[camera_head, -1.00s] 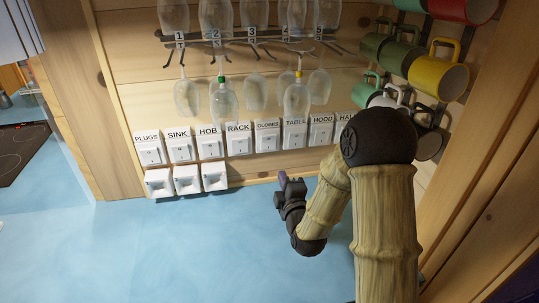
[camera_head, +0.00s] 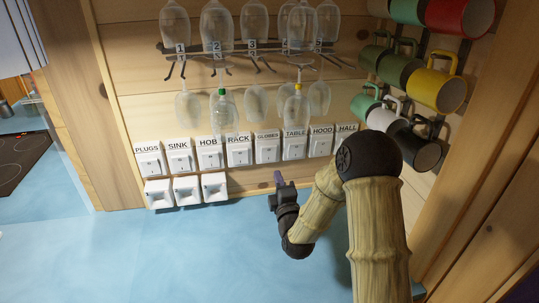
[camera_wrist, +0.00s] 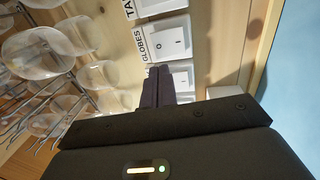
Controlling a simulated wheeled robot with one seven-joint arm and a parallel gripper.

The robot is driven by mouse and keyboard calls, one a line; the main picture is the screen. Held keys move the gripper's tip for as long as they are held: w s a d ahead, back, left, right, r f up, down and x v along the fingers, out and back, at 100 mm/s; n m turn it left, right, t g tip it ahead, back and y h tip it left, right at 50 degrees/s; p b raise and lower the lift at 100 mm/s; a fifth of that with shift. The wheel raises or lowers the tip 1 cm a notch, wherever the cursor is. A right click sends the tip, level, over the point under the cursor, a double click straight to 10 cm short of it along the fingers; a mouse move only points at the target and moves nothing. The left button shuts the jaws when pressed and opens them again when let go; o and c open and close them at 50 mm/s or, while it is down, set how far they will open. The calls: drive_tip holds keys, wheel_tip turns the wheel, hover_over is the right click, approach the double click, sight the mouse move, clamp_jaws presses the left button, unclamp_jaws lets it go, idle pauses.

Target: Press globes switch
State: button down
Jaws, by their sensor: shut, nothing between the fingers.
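The globes switch (camera_head: 267,150) is a white square wall plate with a rocker, in the row of labelled switches between RACK and TABLE. In the wrist view the globes switch (camera_wrist: 168,40) shows O and I marks beside its GLOBES label. My gripper (camera_head: 279,177) is just below and slightly right of the switch in the head view. In the wrist view my gripper's dark fingers (camera_wrist: 166,74) are together and empty, their tips by the switch's lower edge. I cannot tell whether they touch it.
The rack switch (camera_wrist: 184,76) is partly behind my fingers. Wine glasses (camera_head: 254,104) hang above the switches, and mugs (camera_head: 436,90) hang at the right. White sockets (camera_head: 187,190) sit at lower left. The blue counter (camera_head: 170,255) is clear.

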sight(269, 151)
drive_tip(key=p+x, duration=0.3)
drive_tip(key=x, duration=0.6)
drive_tip(key=shift+w+a+r+p, duration=0.1)
drive_tip(key=shift+w+p, duration=0.25)
drive_tip(key=shift+w, duration=0.05)
drive_tip(key=shift+w, duration=0.1)
drive_tip(key=shift+a, duration=0.2)
drive_tip(key=shift+d, duration=0.1)
